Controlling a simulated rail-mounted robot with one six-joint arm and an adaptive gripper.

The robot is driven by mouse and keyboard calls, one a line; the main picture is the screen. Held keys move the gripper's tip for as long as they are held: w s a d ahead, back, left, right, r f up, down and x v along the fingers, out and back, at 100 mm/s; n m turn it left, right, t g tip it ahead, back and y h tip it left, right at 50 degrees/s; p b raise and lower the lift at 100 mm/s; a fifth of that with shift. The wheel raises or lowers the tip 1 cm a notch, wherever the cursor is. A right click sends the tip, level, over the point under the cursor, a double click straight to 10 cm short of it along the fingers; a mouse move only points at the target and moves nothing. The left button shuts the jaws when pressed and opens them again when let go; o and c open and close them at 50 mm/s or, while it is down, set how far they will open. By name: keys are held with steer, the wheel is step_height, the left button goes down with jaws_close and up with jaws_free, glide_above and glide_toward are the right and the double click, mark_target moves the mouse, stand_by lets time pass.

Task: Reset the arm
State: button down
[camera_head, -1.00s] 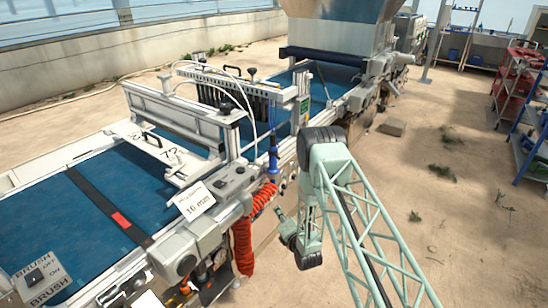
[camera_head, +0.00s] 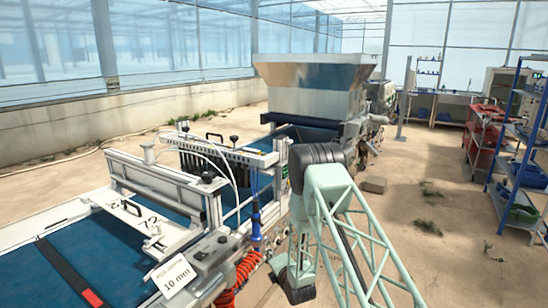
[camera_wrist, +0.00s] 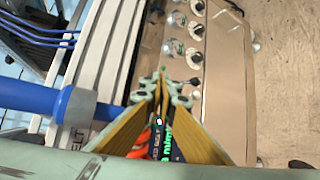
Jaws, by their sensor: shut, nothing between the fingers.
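My gripper (camera_wrist: 162,88) shows in the wrist view with its two tan-sided fingers brought together at the tips. It is shut and I see nothing held. Beyond the fingertips is the side of the seeder, with a beige panel (camera_wrist: 222,75) and several round fittings. In the head view my pale green lattice arm stands at the right side of the seeder, with its wrist end low beside the machine. The fingers cannot be made out in that view.
The seeder's blue belt (camera_head: 95,262) runs from lower left toward the metal hopper (camera_head: 315,90). A blue cylinder (camera_head: 255,218) and an orange coiled hose (camera_head: 247,267) are close to my arm. A blue-framed shelf (camera_head: 520,160) stands at right. The floor between is mostly clear.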

steer(key=s+d+r+m+g+h, duration=0.1)
steer(key=s+d+r+m, duration=0.25)
steer(key=r, duration=0.65)
steer(key=s+d+r+m+g+h, duration=0.1)
steer(key=s+d+r+m, duration=0.2)
steer(key=r, duration=0.8)
steer(key=s+d+r+m+g+h, duration=0.1)
steer(key=s+d+r+m, duration=0.3)
steer(key=r, duration=0.6)
steer(key=s+d+r+m+g, duration=0.1)
steer(key=s+d+r+m, duration=0.1)
steer(key=s+d+r, duration=0.5)
steer(key=s+d+r+m+g+h, duration=0.1)
steer(key=s+d+r+m, duration=0.3)
steer(key=s, duration=1)
steer(key=s+a+r+m+g, duration=0.15)
steer(key=s+r, duration=0.35)
steer(key=s, duration=0.8)
steer(key=s+d+r+m+g+h, duration=0.1)
steer(key=s+d+r+m+g, duration=0.25)
steer(key=s, duration=1.05)
steer(key=s+m, duration=0.4)
steer(key=s, duration=1)
steer(key=shift+s+a+r+t, duration=0.2)
steer(key=shift+s+r+t, duration=0.1)
steer(key=shift+r, duration=0.15)
